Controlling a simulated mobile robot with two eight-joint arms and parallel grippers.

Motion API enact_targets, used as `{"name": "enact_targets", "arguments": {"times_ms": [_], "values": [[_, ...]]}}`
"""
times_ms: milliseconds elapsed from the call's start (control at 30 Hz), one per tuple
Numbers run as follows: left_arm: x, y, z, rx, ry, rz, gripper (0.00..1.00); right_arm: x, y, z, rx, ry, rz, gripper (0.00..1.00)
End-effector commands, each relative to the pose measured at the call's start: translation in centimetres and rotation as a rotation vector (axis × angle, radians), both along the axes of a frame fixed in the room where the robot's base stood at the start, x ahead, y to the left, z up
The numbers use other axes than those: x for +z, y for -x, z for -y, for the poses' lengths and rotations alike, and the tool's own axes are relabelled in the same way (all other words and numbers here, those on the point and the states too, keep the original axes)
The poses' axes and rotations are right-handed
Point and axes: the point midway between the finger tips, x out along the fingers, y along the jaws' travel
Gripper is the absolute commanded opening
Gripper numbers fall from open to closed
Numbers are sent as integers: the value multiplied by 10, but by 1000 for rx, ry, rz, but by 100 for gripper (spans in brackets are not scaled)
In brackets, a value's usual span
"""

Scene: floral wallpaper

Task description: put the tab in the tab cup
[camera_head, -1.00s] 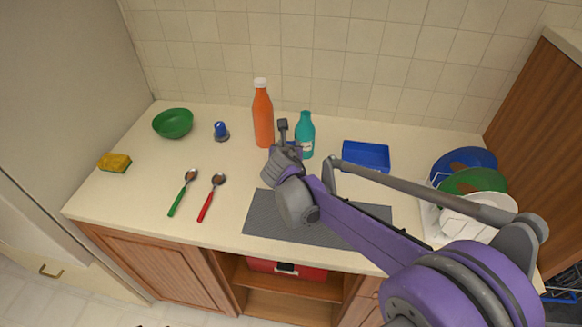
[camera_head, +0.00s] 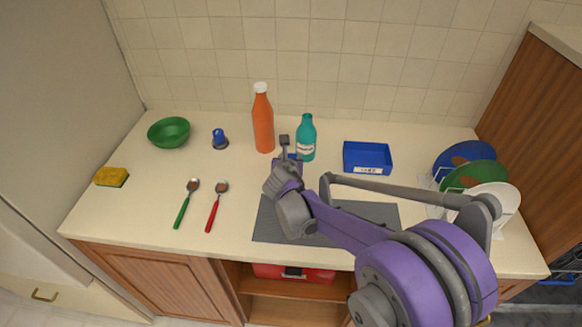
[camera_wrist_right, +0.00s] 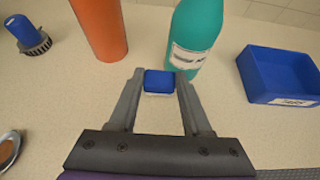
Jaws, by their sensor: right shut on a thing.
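The tab (camera_wrist_right: 158,82) is a small blue block with a pale underside, held between the fingertips of my right gripper (camera_wrist_right: 159,85) in the right wrist view. In the head view my right gripper (camera_head: 287,158) is over the counter in front of the teal bottle, and a little blue shows beside it. The gripper is shut on the tab. A blue open tray (camera_head: 367,158) with a white label stands to the right of the gripper; it also shows in the wrist view (camera_wrist_right: 283,78). I cannot tell which thing is the tab cup. My left gripper is out of view.
An orange bottle (camera_head: 263,122) and the teal bottle (camera_head: 306,140) stand close behind the gripper. A grey mat (camera_head: 270,225) lies in front. Plates (camera_head: 465,175) stand in a rack at right. Two spoons, a sponge (camera_head: 111,177), a green bowl (camera_head: 168,132) and a blue-topped item (camera_head: 219,139) are left.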

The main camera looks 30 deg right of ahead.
Motion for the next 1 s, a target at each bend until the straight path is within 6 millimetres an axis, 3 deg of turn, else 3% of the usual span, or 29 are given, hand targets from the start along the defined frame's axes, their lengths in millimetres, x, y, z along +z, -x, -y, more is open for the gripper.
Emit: {"name": "enact_targets", "arguments": {"times_ms": [233, 667, 700, 867, 1000], "values": [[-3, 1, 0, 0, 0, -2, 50, -35, 0, 0, 0, 0, 0, 0], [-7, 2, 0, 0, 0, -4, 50, -42, 0, 0, 0, 0, -1, 0], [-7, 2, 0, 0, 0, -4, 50, -42, 0, 0, 0, 1, 0, 52], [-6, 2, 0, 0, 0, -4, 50, -41, 0, 0, 0, 0, 0, 78], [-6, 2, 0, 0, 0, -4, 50, -41, 0, 0, 0, 0, 0, 78]]}}
